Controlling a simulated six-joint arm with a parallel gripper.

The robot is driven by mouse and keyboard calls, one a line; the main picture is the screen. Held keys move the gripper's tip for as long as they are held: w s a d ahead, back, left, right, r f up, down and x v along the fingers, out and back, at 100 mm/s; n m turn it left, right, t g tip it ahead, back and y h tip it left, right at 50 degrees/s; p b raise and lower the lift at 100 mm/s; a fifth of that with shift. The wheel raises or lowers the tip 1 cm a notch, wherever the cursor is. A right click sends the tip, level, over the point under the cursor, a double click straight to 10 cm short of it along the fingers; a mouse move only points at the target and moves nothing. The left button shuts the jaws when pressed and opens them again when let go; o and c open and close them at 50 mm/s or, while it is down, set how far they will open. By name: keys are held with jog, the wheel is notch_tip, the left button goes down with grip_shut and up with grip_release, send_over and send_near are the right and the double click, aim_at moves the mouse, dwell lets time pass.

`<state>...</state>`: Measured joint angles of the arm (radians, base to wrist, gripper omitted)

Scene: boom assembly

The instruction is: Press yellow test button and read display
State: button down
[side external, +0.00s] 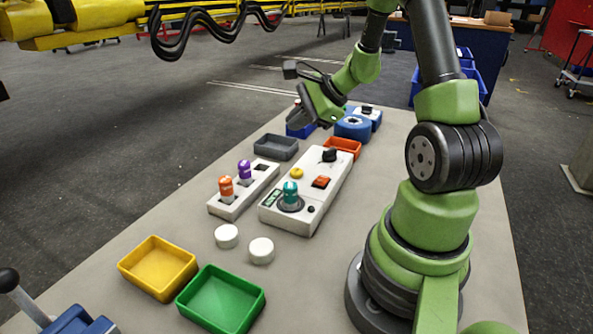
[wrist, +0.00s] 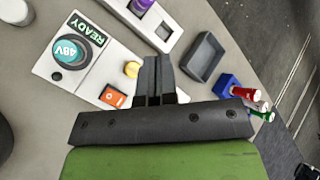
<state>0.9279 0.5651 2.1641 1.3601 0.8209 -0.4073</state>
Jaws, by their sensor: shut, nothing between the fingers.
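The white test box (side external: 325,188) lies on the table with a yellow button (side external: 296,173), an orange-red switch (side external: 321,182), a black knob (side external: 329,155) and a small display (side external: 271,198). A teal-topped part (side external: 290,193) sits upright in its round socket. In the wrist view the display (wrist: 87,29) reads READY and the teal top (wrist: 70,51) reads 48V. The yellow button (wrist: 132,69) shows just left of my gripper's fingertips (wrist: 157,62). My gripper is shut and empty. In the side view it (side external: 296,120) is above the far end of the table, apart from the box.
A white holder (side external: 243,190) with orange and purple parts stands left of the box. Grey (side external: 276,147) and orange-red (side external: 343,146) trays lie near its far end. Yellow (side external: 158,267) and green (side external: 221,299) trays and two white discs (side external: 261,250) are nearer the camera.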

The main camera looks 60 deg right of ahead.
aim_at(297, 172)
jog(key=shift+f, duration=4.4)
jog(key=shift+f, duration=0.4)
jog(key=shift+f, duration=0.5)
jog(key=shift+r, duration=0.95)
jog(key=shift+r, duration=2.5)
jog(key=shift+a, duration=0.1)
